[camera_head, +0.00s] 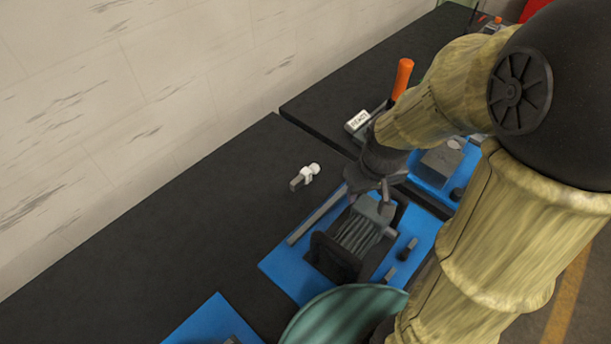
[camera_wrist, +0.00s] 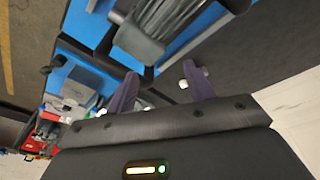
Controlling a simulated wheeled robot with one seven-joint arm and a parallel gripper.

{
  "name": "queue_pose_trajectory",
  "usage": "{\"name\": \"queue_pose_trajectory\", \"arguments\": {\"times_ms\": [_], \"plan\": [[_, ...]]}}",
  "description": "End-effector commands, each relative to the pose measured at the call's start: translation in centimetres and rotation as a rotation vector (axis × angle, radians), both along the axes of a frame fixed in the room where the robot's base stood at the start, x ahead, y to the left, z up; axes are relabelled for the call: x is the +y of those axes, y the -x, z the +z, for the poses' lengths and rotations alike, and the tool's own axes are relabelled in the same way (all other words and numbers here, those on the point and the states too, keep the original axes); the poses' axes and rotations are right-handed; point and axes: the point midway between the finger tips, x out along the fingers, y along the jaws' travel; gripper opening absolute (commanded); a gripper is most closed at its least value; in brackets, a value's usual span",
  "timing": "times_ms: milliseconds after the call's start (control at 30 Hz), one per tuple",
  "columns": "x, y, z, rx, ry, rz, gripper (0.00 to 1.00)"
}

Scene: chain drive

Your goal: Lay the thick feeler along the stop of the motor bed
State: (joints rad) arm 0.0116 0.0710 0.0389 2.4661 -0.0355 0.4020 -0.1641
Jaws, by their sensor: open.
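A small grey piece with a white knobbed holder (camera_head: 306,174), which looks like the feeler, lies on the black bench top left of the motor bed. White bits by a fingertip in the wrist view (camera_wrist: 184,84) may be the same piece, partly hidden. The blue motor bed (camera_head: 283,262) carries a dark finned motor (camera_head: 357,236). A long grey bar (camera_head: 318,216), likely the stop, runs along the bed's left side. My gripper (camera_head: 369,197) is over the motor's far end; in the wrist view (camera_wrist: 160,88) its fingers are apart with nothing clearly between them.
A second blue base (camera_head: 430,178) stands beyond a bench gap, near a white labelled block (camera_head: 357,121) and an orange handle (camera_head: 402,78). Small dark posts (camera_head: 407,249) stand right of the motor. Another blue plate (camera_head: 212,322) is near.

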Motion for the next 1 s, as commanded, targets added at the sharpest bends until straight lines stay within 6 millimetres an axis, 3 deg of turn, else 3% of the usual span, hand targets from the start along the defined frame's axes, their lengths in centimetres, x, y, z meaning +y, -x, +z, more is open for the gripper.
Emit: {"name": "queue_pose_trajectory", "arguments": {"times_ms": [300, 700, 833, 1000], "plan": [[4.5, -10.1, -1.1, 0.101, 0.138, 0.833, 0.53], [10.3, -21.1, -4.4, 0.140, 0.206, 1.842, 0.53], [11.2, -23.1, -5.3, 0.130, 0.209, 2.043, 0.53], [11.4, -23.9, -5.6, 0.125, 0.215, 2.133, 0.53]]}}
